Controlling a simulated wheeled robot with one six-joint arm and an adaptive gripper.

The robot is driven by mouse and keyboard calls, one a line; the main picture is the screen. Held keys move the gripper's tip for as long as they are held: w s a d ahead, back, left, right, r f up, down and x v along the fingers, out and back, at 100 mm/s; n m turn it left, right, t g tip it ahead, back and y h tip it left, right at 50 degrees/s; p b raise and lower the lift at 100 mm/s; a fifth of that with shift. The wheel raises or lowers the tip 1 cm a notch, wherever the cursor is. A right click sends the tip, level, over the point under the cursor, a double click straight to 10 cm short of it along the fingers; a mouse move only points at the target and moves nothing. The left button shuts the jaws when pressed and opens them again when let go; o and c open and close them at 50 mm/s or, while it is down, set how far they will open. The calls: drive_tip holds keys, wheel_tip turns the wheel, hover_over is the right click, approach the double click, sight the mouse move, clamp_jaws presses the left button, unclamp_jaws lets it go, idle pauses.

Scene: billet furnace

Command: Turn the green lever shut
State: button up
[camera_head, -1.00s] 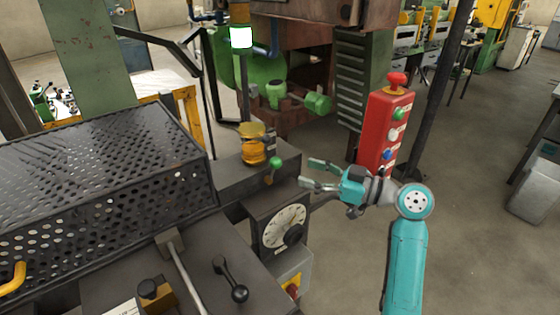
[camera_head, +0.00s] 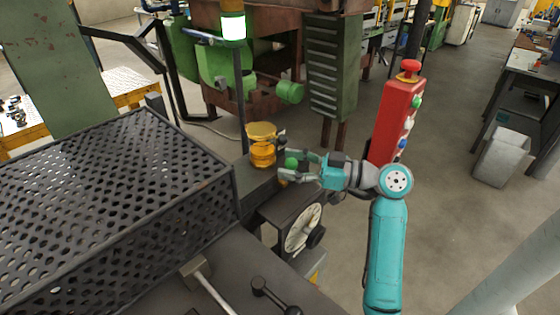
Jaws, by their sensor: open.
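The green lever's round knob (camera_head: 291,163) shows between the two fingers of my gripper (camera_head: 288,165), just right of the yellow-orange cylinder on the machine. My gripper comes in from the right and is open, with one finger beyond the knob and one on the near side. I cannot tell whether either finger touches it. Most of the lever's stem is hidden behind the near finger.
A yellow-orange cylinder (camera_head: 262,153) stands close left of the fingertips. A dial box (camera_head: 302,228) sits below my gripper. A red button post (camera_head: 396,118) stands behind my wrist. A perforated black cover (camera_head: 100,205) fills the left.

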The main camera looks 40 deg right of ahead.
clamp_jaws()
drive_tip(key=shift+d+f+m+t, duration=0.15)
drive_tip(key=shift+d+m+t, duration=0.2)
drive_tip(key=shift+m, duration=0.4)
drive_tip(key=shift+d+f+m+t, duration=0.15)
drive_tip(key=shift+d+m+t, duration=0.2)
drive_tip(key=shift+m, duration=0.4)
unclamp_jaws()
drive_tip(key=v, duration=0.7)
drive_tip(key=shift+s+d, duration=0.15)
drive_tip(key=shift+f, duration=0.1)
